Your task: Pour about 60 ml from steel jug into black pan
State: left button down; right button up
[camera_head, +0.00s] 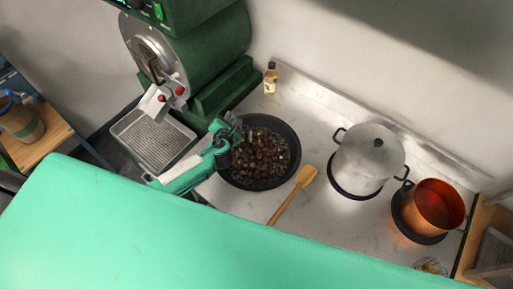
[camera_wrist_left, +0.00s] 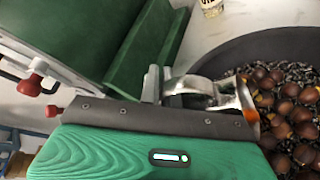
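The black pan (camera_head: 293,173) is round and stands on the pale counter, with many brown chestnuts and dark grains inside. It also shows at the right of the left wrist view (camera_wrist_left: 228,55). My left gripper (camera_head: 225,135) is at the pan's left rim, above it. A small shiny metal vessel, which looks like the steel jug (camera_wrist_left: 200,92), is between its fingers and appears tilted towards the pan. An orange patch shows at its right end. Its contents and any stream are not visible. My right gripper is in neither view.
A green roasting machine (camera_head: 215,45) with a perforated tray (camera_head: 152,138) stands left of the pan. A small bottle (camera_head: 270,78) is behind it. A wooden spatula (camera_head: 292,193), a lidded steel pot (camera_head: 365,160) and a copper pot (camera_head: 435,207) are to the right.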

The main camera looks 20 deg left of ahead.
pick_arm(q)
jog(key=shift+d, duration=0.1)
jog(key=a+f+n+h, duration=0.1)
jog(key=a+f, duration=0.1)
jog(key=shift+a+f+n, duration=0.25)
jog(key=shift+a+n, duration=0.05)
jog(key=shift+a, duration=0.1)
jog(key=shift+a+r+n+g+h, duration=0.15)
jog(key=shift+n+g+h, duration=0.15)
jog(key=shift+w+a, duration=0.1)
jog(key=shift+a, duration=0.15)
jog(key=shift+a+f+n+h+b, duration=0.2)
jog(key=shift+f+n+h+b, duration=0.35)
jog(key=shift+f+n, duration=0.35)
jog(key=shift+f, duration=0.1)
jog(key=shift+a, duration=0.1)
